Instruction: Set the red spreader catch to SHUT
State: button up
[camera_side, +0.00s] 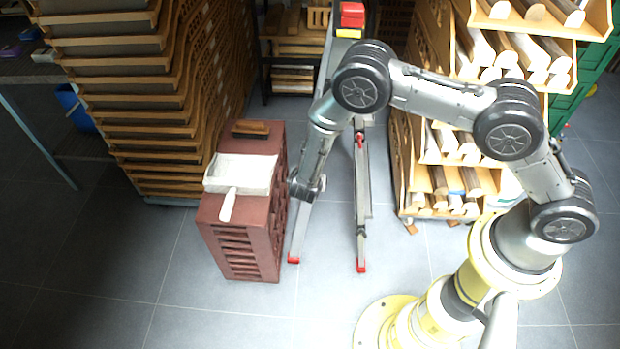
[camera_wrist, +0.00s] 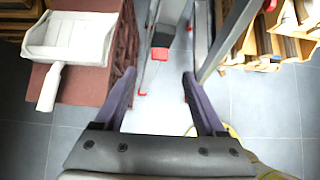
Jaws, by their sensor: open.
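A small red part, apparently the spreader catch (camera_side: 359,141), sits on a grey stepladder (camera_side: 362,200) in the side view. It is too small to read its setting. In the wrist view several red bits show on the ladder (camera_wrist: 201,40), one of them a small red piece (camera_wrist: 190,28) high in the picture; I cannot tell which is the catch. My gripper (camera_side: 306,190) points down beside the ladder's left leg in the side view. In the wrist view my gripper (camera_wrist: 158,78) has its two fingers spread wide, with nothing between them but ladder parts and floor further off.
A dark red crate-like box (camera_side: 240,245) stands close left of my gripper, with a white dustpan (camera_side: 243,172) and a brush (camera_side: 251,127) on top. Stacked wooden trays (camera_side: 125,100) rise behind it. A wooden rack (camera_side: 437,178) stands right of the ladder. The front floor is clear.

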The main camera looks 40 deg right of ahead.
jog(key=shift+s+a+r, duration=0.1)
jog(key=shift+s+r, duration=0.05)
jog(key=shift+r, duration=0.05)
jog(key=w+d+r+m+t+h, duration=0.1)
jog(key=w+r+m+t+h, duration=0.1)
jog(key=w+r+h, duration=0.15)
jog(key=s+a+f+n+t+h, duration=0.1)
jog(key=s+a+f+t+h, duration=0.15)
jog(key=f, duration=0.45)
jog(key=s+a+f+n+t+h, duration=0.1)
jog(key=s+a+f+t, duration=0.1)
jog(key=s+f, duration=0.35)
jog(key=x, duration=0.4)
jog(key=f+x, duration=0.1)
jog(key=x, duration=0.9)
jog(key=shift+w+a+f, duration=0.25)
jog(key=shift+w+f, duration=0.05)
jog(key=shift+w, duration=0.2)
